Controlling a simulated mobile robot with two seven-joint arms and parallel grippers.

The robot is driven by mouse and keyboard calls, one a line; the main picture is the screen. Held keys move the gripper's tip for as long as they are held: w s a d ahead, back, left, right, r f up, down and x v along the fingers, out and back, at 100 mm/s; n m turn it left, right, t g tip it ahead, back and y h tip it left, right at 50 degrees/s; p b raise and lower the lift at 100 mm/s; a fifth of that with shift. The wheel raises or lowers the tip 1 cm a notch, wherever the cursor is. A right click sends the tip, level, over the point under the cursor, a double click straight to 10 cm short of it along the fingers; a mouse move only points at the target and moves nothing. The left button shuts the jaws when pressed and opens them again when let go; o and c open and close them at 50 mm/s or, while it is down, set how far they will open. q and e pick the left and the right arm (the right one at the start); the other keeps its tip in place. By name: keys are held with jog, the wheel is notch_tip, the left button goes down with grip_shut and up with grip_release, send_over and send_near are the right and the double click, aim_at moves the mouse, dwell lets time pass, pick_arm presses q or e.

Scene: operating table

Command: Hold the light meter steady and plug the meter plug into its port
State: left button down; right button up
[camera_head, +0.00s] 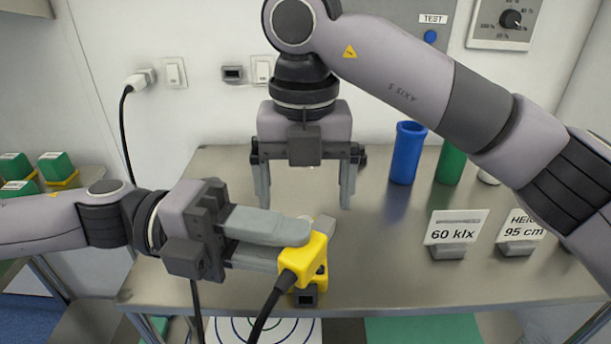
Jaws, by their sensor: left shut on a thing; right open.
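My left gripper (298,246) is shut on a yellow block with a black cable (265,315) leaving its near side. It looks like the meter plug (314,252). Just below it is a yellow part with a dark square opening (306,296), probably the light meter and its port. I cannot tell whether the two yellow parts touch or are joined. A small grey piece (321,232) shows behind the block, partly hidden. My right gripper (306,195) is open and empty, pointing down above the table behind the yellow parts.
The steel table (400,270) is clear right of the yellow parts. Signs reading 60 klx (455,232) and 95 cm (522,232) stand there. Blue (406,152) and green (450,165) cylinders stand at the back. Another black cable (124,125) hangs from a wall outlet.

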notch_tip(320, 180, down, 11)
jog(key=shift+r, duration=0.1)
dwell(0.3)
